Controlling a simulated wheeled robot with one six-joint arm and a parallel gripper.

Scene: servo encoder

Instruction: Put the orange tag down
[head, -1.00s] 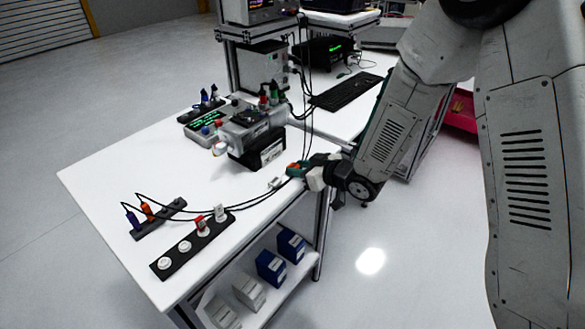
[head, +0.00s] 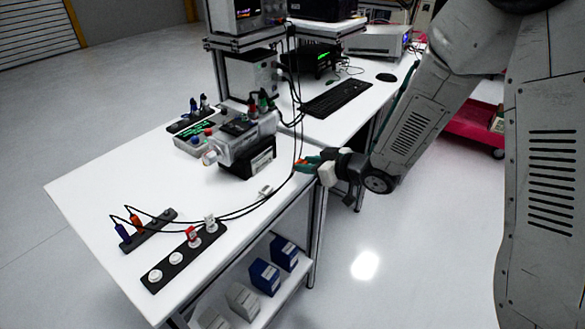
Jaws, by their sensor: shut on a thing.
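My gripper (head: 306,165), with green fingers, is at the right edge of the white table (head: 120,172) in the head view. It is shut on a small orange piece, which looks like the orange tag (head: 299,165). The fingers hide most of the tag. The gripper seems to be slightly above the level of the tabletop, by the corner where the two tables meet. A small white connector (head: 265,190) on a cable lies on the table, left of and nearer than the gripper, apart from it.
A motor unit (head: 247,145) stands mid-table. Black strips with plugs (head: 185,258) lie at the front, with cables running back past the gripper. A keyboard (head: 336,97) is on the far table. Boxes (head: 265,275) sit on the lower shelf. The table's left middle is clear.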

